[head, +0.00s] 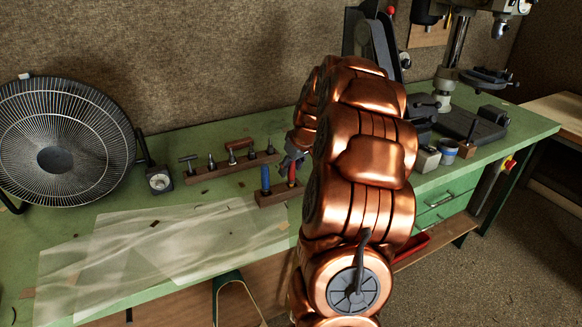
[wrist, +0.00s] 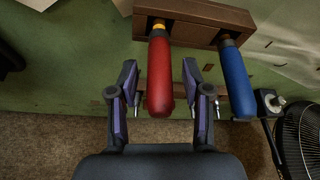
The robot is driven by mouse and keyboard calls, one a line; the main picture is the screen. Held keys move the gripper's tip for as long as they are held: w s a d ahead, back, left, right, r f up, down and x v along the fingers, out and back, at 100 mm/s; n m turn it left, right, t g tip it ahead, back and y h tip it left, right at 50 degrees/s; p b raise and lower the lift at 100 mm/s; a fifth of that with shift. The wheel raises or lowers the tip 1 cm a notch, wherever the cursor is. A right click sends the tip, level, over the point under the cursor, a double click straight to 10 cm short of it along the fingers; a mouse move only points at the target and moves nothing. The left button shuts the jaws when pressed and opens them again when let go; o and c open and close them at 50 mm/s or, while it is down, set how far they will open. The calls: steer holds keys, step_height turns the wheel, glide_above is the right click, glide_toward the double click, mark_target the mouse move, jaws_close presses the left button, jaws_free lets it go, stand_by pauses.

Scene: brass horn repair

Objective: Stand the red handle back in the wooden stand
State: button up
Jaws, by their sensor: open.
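The wooden stand (head: 271,199) is a small brown block on the green bench, and it also shows in the wrist view (wrist: 200,34). The red handle (wrist: 160,80) stands upright with its orange-yellow collar end at a hole in the stand. It shows partly in the head view (head: 292,174). The blue handle (wrist: 236,80) stands in the same block, beside it. My gripper (wrist: 160,72) is open, with one finger on each side of the red handle and a visible gap to both. How deep the red handle sits is hard to tell.
A longer wooden rack (head: 235,165) with several tools lies behind the stand. A black fan (head: 65,140) and a small gauge (head: 159,181) are to the left. Clear sheets (head: 165,240) cover the bench front. A drill press (head: 455,60) stands at the right.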

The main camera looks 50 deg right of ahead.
steer(key=b+v, duration=0.3)
steer(key=v, duration=0.9)
steer(key=s+a+f+n+g+y, duration=0.1)
steer(key=s+a+f, duration=0.1)
steer(key=a, duration=1)
steer(key=s+a+f+g, duration=0.2)
steer(key=a, duration=1)
steer(key=s+a+f+g, duration=0.1)
steer(key=s+a+f, duration=0.1)
steer(key=s+a, duration=0.2)
steer(key=s+a+f+g, duration=0.1)
steer(key=s+a+f, duration=0.2)
steer(key=s, duration=0.7)
steer(key=s+a+f+g, duration=0.1)
steer(key=s+a+f, duration=0.2)
steer(key=s+a, duration=0.3)
steer(key=shift+s+h, duration=0.3)
steer(key=shift+s, duration=0.6)
steer(key=shift+r+p, duration=0.9)
steer(key=shift+r, duration=0.1)
